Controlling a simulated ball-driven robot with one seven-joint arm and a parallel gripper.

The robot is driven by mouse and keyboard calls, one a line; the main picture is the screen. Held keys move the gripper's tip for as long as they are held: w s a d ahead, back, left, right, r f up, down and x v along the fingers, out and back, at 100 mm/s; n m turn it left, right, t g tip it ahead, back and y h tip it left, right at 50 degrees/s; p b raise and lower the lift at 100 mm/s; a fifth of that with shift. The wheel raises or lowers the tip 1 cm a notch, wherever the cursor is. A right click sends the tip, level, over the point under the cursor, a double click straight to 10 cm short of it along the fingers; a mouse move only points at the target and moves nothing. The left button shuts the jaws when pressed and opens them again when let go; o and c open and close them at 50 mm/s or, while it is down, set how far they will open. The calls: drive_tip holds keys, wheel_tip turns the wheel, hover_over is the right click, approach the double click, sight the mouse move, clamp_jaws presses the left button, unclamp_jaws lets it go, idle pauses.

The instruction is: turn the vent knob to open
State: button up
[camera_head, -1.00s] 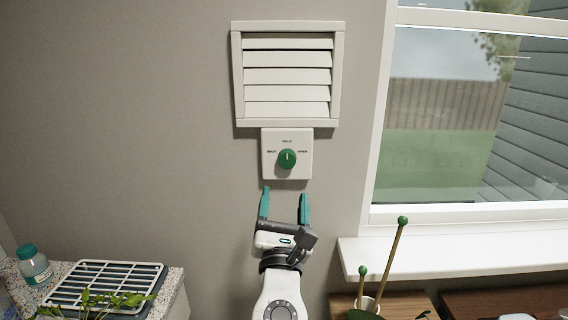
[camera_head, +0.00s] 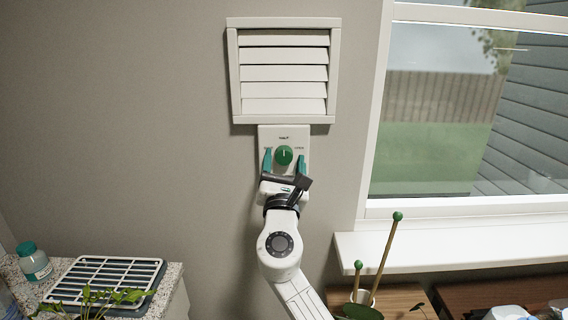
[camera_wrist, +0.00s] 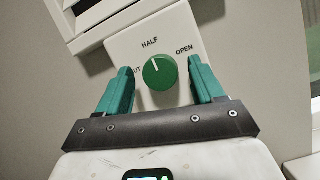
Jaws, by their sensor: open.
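The green vent knob (camera_head: 284,155) sits on a white wall plate (camera_head: 284,135) below the louvred vent (camera_head: 285,72). In the wrist view the knob (camera_wrist: 160,72) has a white pointer line aimed up near HALF. The plate (camera_wrist: 150,30) reads HALF at the top and OPEN at the right; the left label is partly hidden by a finger. My gripper (camera_head: 284,162) is open, with one teal finger on each side of the knob. In the wrist view gaps show between the fingers (camera_wrist: 160,88) and the knob.
A window with a white sill (camera_head: 450,248) is to the right. A pot with green-tipped stakes (camera_head: 385,255) stands below it. A white rack (camera_head: 105,280) and a teal-capped bottle (camera_head: 34,262) are on the counter at lower left. The wall left of the vent is bare.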

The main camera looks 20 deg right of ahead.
drive_tip(key=c, duration=1)
drive_tip(key=shift+c, duration=0.2)
drive_tip(key=shift+a+m+b, duration=0.1)
drive_tip(key=shift+m+b, duration=0.25)
drive_tip(key=shift+m, duration=0.05)
drive_tip(key=m+b, duration=0.1)
drive_tip(key=m+h, duration=0.1)
drive_tip(key=shift+a+f+m+g+b, duration=0.1)
drive_tip(key=shift+f+m+g+b, duration=0.05)
drive_tip(key=shift+m+g+b, duration=0.2)
drive_tip(key=m+g+h+b, duration=0.1)
drive_tip(key=m, duration=0.2)
drive_tip(key=m+g+h+b, duration=0.1)
drive_tip(key=m, duration=0.2)
drive_tip(key=shift+g+h+b, duration=0.25)
drive_tip(key=shift+h+b, duration=0.05)
drive_tip(key=shift+b, duration=0.1)
drive_tip(key=m, duration=0.1)
drive_tip(key=m+g+b, duration=0.1)
drive_tip(key=m, duration=0.1)
drive_tip(key=m+g, duration=0.1)
drive_tip(key=m, duration=0.1)
drive_tip(key=shift+a+r+h, duration=0.1)
drive_tip(key=shift+r+h, duration=0.15)
drive_tip(key=shift+h, duration=0.15)
drive_tip(key=shift+r+m+g+b, duration=0.1)
drive_tip(key=shift+m+g+b, duration=0.3)
drive_tip(key=shift+m, duration=1.05)
drive_tip(key=shift+m+g, duration=0.3)
